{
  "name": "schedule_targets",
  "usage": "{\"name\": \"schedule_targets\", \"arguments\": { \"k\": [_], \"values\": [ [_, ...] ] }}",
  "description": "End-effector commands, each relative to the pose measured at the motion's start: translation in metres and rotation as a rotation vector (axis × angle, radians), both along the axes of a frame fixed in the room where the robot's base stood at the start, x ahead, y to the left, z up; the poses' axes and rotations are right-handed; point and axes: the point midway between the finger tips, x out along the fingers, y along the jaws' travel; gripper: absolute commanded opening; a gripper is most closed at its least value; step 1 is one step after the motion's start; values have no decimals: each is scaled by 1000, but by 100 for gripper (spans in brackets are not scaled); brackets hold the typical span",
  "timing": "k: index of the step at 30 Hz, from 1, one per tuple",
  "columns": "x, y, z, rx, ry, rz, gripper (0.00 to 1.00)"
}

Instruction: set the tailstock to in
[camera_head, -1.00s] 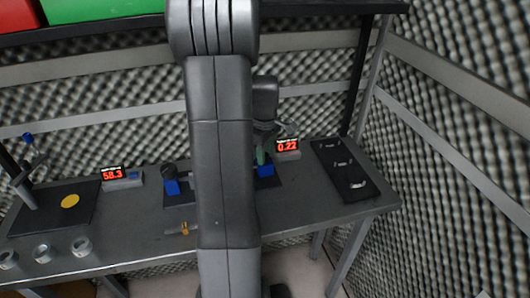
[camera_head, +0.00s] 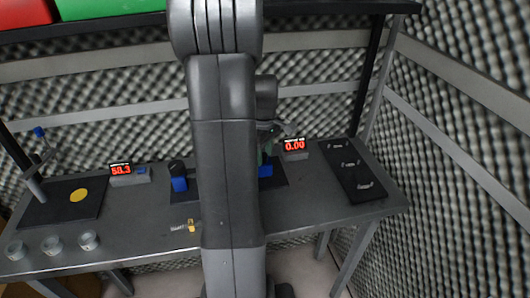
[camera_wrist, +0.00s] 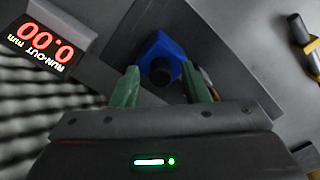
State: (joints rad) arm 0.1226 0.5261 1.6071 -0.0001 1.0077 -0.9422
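A blue block with a round black end, likely the tailstock, stands on a dark plate; it shows in the wrist view (camera_wrist: 164,50) and partly behind my arm in the head view (camera_head: 265,170). My gripper, with green fingers (camera_wrist: 160,86), is open. Its fingertips are apart, on either side of the black end and close to it. I cannot tell whether either finger touches it. In the head view my arm hides most of the gripper. A second blue block with a dark round top (camera_head: 179,178) stands left of my arm.
A run-out display (camera_head: 294,147) reads 0.00 behind the right block. Another display (camera_head: 125,172) stands left. A black tray (camera_head: 352,172) with small metal parts lies right. Several metal rings (camera_head: 52,243) sit front left. A small brass-coloured part (camera_head: 190,226) lies near the front edge.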

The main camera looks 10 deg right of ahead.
Motion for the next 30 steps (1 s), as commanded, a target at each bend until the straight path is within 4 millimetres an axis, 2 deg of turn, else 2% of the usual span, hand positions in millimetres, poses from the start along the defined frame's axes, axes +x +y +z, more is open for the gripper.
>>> {"name": "schedule_targets", "arguments": {
  "k": [8,11,14,24,30],
  "values": [
    [0,0,0,0,0,0,43],
    [0,0,6,0,-1,0,43],
    [0,0,19,0,-3,0,43],
    [1,0,90,-1,-4,0,43],
    [0,0,115,0,-1,0,43]
  ]
}}
